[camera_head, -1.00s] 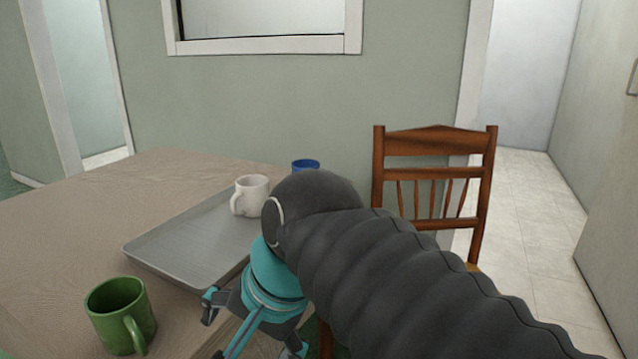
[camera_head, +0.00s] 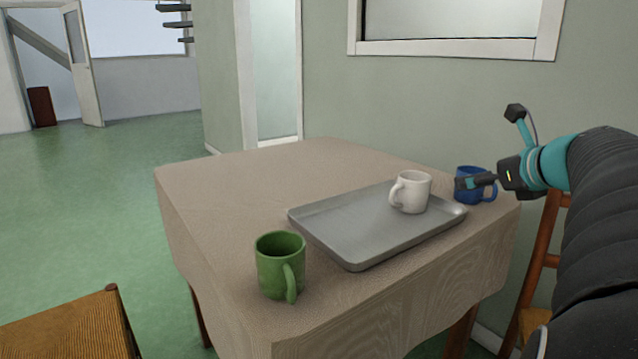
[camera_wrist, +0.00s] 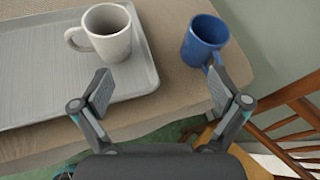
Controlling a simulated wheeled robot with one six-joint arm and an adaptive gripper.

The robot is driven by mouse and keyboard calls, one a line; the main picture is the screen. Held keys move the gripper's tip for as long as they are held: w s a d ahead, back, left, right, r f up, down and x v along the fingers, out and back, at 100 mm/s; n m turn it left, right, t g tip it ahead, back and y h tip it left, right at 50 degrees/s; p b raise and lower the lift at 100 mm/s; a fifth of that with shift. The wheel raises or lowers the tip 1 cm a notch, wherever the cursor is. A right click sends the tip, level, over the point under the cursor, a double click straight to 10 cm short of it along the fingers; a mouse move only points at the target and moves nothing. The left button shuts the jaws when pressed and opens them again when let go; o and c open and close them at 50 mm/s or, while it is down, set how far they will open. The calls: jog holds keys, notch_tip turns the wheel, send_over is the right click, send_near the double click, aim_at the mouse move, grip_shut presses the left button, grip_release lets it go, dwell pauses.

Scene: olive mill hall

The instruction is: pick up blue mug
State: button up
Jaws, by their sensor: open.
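The blue mug (camera_head: 475,186) stands upright on the table near its right corner, beside the tray. My gripper (camera_head: 487,147) is open and empty, and one finger partly hides the mug in the head view. In the wrist view the blue mug (camera_wrist: 204,40) is at the upper right, beyond the fingertips, with its handle toward the right finger. My gripper (camera_wrist: 162,88) shows there with its two fingers wide apart. I cannot tell whether the right finger touches the mug.
A white mug (camera_head: 411,191) stands on a grey tray (camera_head: 350,250), left of the blue mug. A green mug (camera_head: 280,264) stands near the front of the table (camera_head: 240,190). A wooden chair (camera_head: 541,258) stands close on the right. The table's back left is clear.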

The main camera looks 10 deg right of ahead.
jog(key=d+m+h, duration=0.1)
jog(key=d+m, duration=0.2)
jog(key=d, duration=0.3)
send_over(475, 197)
jog(key=s, duration=0.3)
notch_tip(475, 197, down, 3)
jog(key=shift+w+a+f+t+b, duration=0.1)
jog(key=shift+w+a+t+b, duration=0.05)
jog(key=shift+t+b, duration=0.2)
jog(key=shift+d+r+x, duration=0.1)
jog(key=shift+d+x, duration=0.05)
jog(key=shift+x, duration=1.2)
jog(key=shift+d+r+x, duration=0.1)
jog(key=shift+r+x, duration=0.05)
jog(key=shift+x, duration=1.25)
jog(key=c, duration=1.3)
jog(key=shift+c, duration=0.4)
jog(key=shift+r, duration=0.1)
